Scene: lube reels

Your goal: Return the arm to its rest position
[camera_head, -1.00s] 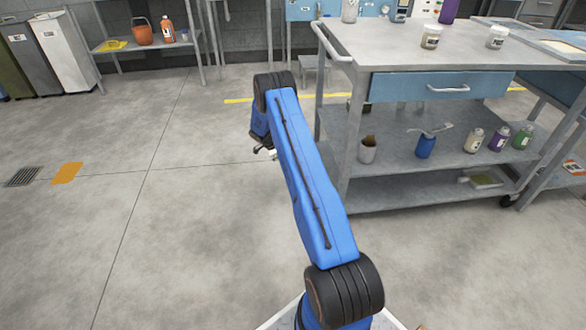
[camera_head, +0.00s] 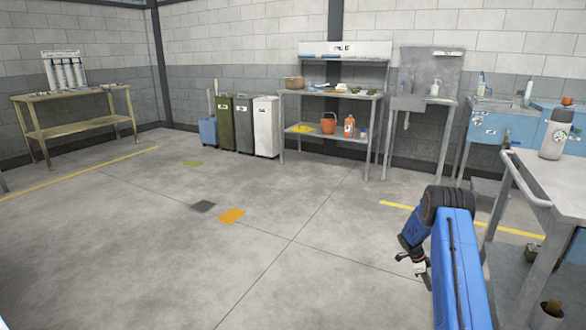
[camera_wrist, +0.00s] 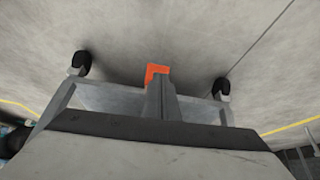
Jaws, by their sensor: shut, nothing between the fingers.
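My blue arm rises at the lower right of the head view, beside the grey metal cart (camera_head: 562,172). My gripper (camera_head: 427,281) hangs below the arm's dark elbow joint, on its left side, over bare floor. It is small and partly hidden by the arm, and nothing shows held in it. The gripper is shut.
The cart stands close to my arm's right, with a grey bottle (camera_head: 553,140) on top. A shelf (camera_head: 335,92), several bins and a wooden bench (camera_head: 75,92) line the far walls. Open floor (camera_head: 190,260) spreads to the left.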

